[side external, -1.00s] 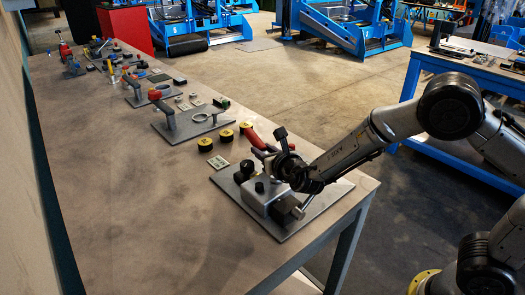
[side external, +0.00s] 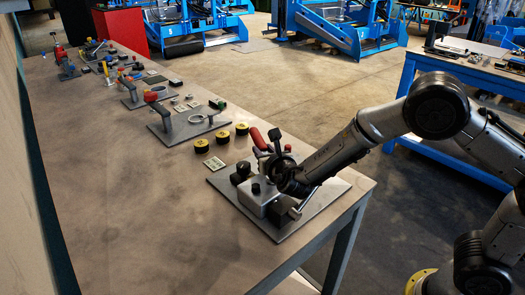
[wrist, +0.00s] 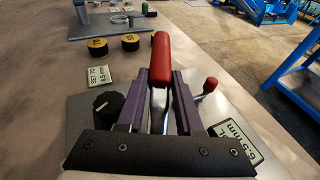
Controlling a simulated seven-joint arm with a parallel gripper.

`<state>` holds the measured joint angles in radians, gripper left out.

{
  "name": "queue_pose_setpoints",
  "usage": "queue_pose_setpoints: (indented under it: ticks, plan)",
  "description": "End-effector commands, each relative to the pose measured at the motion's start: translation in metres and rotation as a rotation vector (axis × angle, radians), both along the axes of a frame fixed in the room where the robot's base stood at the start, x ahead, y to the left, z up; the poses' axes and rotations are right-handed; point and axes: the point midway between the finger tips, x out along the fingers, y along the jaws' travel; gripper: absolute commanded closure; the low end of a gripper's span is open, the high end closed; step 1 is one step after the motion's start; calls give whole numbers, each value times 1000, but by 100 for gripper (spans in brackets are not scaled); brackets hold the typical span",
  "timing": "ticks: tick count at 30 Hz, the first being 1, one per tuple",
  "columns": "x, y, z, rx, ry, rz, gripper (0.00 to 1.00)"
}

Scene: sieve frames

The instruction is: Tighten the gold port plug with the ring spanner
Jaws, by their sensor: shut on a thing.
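In the side external view, my gripper (side external: 270,155) is over the metal block of the nearest fixture, with the red handle (side external: 258,139) sticking out up and left. The lever looks like part of a clamp on that fixture; its lower end is hidden behind my gripper. I cannot make out a gold port plug or a ring spanner in either view.
The fixture's grey plate (side external: 222,184) lies near the table's end. Yellow-topped black discs (side external: 201,146) and other fixtures stand farther along; the left tabletop is bare.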

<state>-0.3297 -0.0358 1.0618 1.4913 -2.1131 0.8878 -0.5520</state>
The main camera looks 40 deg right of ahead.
Motion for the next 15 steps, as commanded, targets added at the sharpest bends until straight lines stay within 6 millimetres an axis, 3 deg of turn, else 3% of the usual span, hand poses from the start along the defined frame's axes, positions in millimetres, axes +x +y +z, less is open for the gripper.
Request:
queue_pose_setpoints:
  ticks: [15]
  plan:
    - [-2, -5, 2, 1, -5, -74, 100]
